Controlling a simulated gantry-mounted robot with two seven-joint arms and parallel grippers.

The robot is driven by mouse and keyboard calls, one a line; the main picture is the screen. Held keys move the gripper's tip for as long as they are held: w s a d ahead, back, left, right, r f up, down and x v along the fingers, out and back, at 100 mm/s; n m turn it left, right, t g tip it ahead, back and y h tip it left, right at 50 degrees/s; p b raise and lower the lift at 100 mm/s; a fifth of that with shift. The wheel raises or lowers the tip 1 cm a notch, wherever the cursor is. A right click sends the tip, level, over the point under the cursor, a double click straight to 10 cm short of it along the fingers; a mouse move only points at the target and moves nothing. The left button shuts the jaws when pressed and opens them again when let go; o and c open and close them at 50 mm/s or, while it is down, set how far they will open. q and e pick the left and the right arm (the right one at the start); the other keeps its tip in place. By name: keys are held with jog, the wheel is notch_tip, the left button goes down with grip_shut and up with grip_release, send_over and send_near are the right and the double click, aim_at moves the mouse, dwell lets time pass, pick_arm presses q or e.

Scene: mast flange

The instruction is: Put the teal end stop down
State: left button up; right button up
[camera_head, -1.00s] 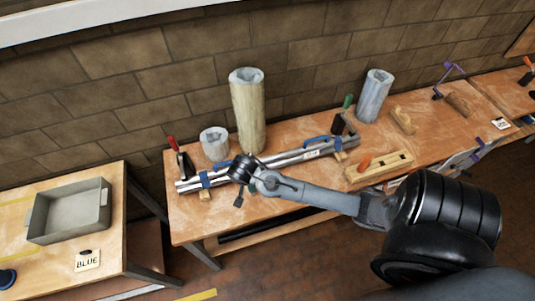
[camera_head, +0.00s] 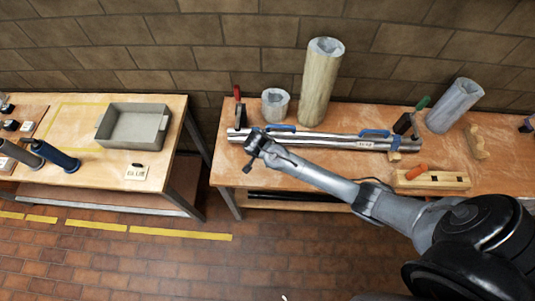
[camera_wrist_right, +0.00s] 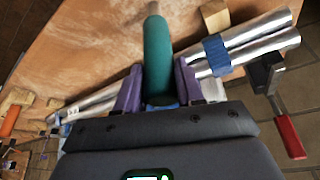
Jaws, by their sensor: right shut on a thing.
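The teal end stop (camera_wrist_right: 158,55) is a rounded teal cylinder, upright in the right wrist view between the purple fingers of my right gripper (camera_wrist_right: 158,88). That gripper is shut on it. In the head view my right gripper (camera_head: 256,150) is over the front left part of the workbench (camera_head: 290,180), near the left end of the silver mast tubes (camera_head: 320,141). The end stop cannot be made out there. In the wrist view the tubes (camera_wrist_right: 255,45) lie beside and beyond the end stop; whether it touches the bench is unclear. My left gripper is not in view.
A red-handled clamp (camera_head: 238,105) stands at the tubes' left end, and a green-handled clamp (camera_head: 413,115) near their right end. Several cylinders stand behind. A grey tray (camera_head: 135,128) and a label card (camera_head: 136,173) sit on the left table, across a gap.

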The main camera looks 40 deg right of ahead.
jog(key=shift+f, duration=1.45)
jog(key=shift+f, duration=0.2)
jog(key=o, duration=1.1)
jog(key=shift+r, duration=0.1)
jog(key=v, duration=1.1)
jog(key=s+a+n+y, duration=0.3)
jog(key=s+a+n, duration=0.4)
jog(key=s, duration=0.5)
jog(key=s+r+n, duration=0.2)
jog(key=s, duration=0.1)
jog(key=s+d+r+n+t+y, duration=0.1)
jog(key=s+n, duration=0.2)
jog(key=s+r+n, duration=0.2)
jog(key=s+n, duration=0.1)
jog(key=shift+d+r+t, duration=0.15)
jog(key=shift+r+t, duration=0.25)
